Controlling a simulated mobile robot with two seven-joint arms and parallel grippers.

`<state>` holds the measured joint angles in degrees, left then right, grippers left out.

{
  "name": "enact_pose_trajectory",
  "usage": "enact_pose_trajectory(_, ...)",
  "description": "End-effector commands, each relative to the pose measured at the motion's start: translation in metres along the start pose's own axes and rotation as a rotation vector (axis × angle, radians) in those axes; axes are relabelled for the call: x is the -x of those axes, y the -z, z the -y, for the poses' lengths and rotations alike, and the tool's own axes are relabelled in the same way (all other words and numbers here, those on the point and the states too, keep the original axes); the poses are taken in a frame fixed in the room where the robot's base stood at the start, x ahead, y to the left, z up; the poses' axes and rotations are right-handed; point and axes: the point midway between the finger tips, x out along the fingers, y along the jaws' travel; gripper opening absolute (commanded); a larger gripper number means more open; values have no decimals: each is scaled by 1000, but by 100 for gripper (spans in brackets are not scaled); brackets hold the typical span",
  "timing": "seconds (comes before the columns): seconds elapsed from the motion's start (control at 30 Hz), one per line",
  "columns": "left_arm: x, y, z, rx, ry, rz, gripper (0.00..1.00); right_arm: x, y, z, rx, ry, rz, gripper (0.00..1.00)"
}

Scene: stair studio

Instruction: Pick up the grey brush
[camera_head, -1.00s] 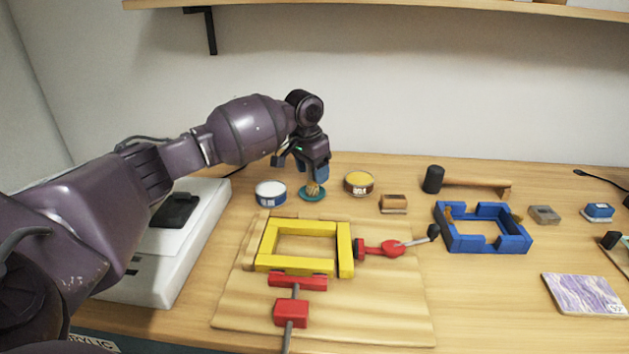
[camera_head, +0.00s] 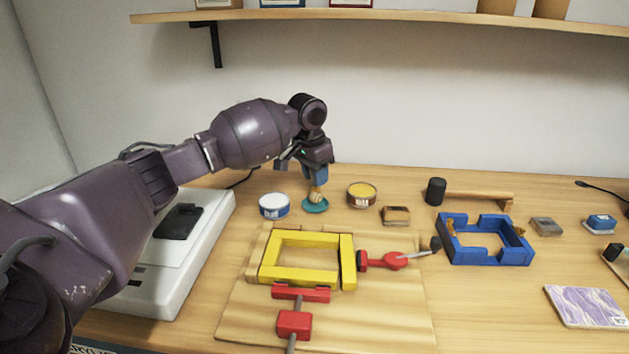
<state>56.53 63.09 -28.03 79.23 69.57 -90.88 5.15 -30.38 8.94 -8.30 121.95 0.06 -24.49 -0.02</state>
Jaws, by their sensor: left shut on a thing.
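My left gripper (camera_head: 317,180) is above a small teal dish (camera_head: 315,207), pointing down. It is shut on a small tan, bristly-looking thing (camera_head: 316,196), which may be a brush. The fingers hide its upper part. I cannot tell whether its lower end touches the dish. I see nothing that is clearly a grey brush. My right gripper is not in view.
A white-blue tin (camera_head: 274,206) and a yellow tin (camera_head: 361,195) flank the dish. A brown block (camera_head: 396,215), yellow frame (camera_head: 348,262), red clamp (camera_head: 294,325), blue frame (camera_head: 488,257), mallet (camera_head: 470,195) and greyish block (camera_head: 546,227) lie around. A shelf (camera_head: 400,16) hangs above.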

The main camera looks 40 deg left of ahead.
Motion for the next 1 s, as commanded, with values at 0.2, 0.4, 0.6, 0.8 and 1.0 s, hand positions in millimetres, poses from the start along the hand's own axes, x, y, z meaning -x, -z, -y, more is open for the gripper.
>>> enact_pose_trajectory(0.2,60,9,0,0,2,-14,9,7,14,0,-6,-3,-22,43)
enact_pose_trajectory(0.4,111,17,0,1,2,-12,9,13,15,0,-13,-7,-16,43)
enact_pose_trajectory(0.6,150,22,0,0,1,-8,9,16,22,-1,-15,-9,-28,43)
enact_pose_trajectory(0.8,173,26,0,1,0,-5,9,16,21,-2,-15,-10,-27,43)
enact_pose_trajectory(1.0,180,27,0,1,0,-3,9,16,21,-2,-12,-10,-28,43)
